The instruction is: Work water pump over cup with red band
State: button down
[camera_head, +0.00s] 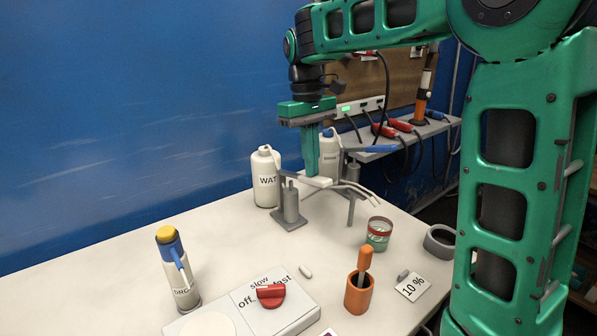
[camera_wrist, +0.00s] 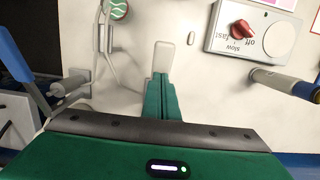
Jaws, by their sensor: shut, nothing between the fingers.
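The water pump has a white bottle (camera_head: 264,180) lettered "WAT", a grey stand (camera_head: 291,206) and a lever ending in a pale flat pad (camera_head: 317,182). The pad also shows in the wrist view (camera_wrist: 163,57). My gripper (camera_head: 321,176) is shut and empty, pointing down at the pad; I cannot tell whether the tips (camera_wrist: 161,78) touch it. Thin spouts (camera_head: 358,188) reach right, their ends above and near the cup with the red band (camera_head: 379,236). The cup stands upright on the table; its green side partly shows in the wrist view (camera_wrist: 118,8).
A second white bottle (camera_head: 329,148) with a blue lever (camera_head: 367,149) stands behind my gripper. A stirrer with a red knob (camera_head: 270,295), an orange holder (camera_head: 358,294), a yellow-capped bottle (camera_head: 177,270) and a "10 %" card (camera_head: 412,287) are in front.

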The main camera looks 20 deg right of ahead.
jog(key=shift+w+a+r, duration=0.1)
jog(key=shift+w+r, duration=0.25)
jog(key=shift+r, duration=0.6)
jog(key=shift+w+a+r, duration=0.15)
jog(key=shift+w+r, duration=0.2)
jog(key=shift+r, duration=0.55)
jog(key=shift+w+a+r, duration=0.1)
jog(key=shift+w+r, duration=0.25)
jog(key=shift+r, duration=0.6)
jog(key=s+d+f+m+t, duration=0.1)
jog(key=s+d+f+m, duration=0.35)
jog(key=s+d, duration=0.5)
jog(key=s+d+f+m, duration=0.3)
jog(key=s+d+f, duration=0.35)
jog(key=s, duration=0.65)
jog(key=s+d+f+m, duration=0.1)
jog(key=s+f+m, duration=0.1)
jog(key=s+f, duration=0.4)
jog(key=s, duration=0.4)
jog(key=shift+d+f+t+y, duration=0.15)
jog(key=shift+d+t+y, duration=0.05)
jog(key=shift+t+y, duration=0.1)
jog(key=shift+m, duration=0.25)
jog(key=shift+w+f, duration=0.2)
jog(key=shift+w, duration=0.5)
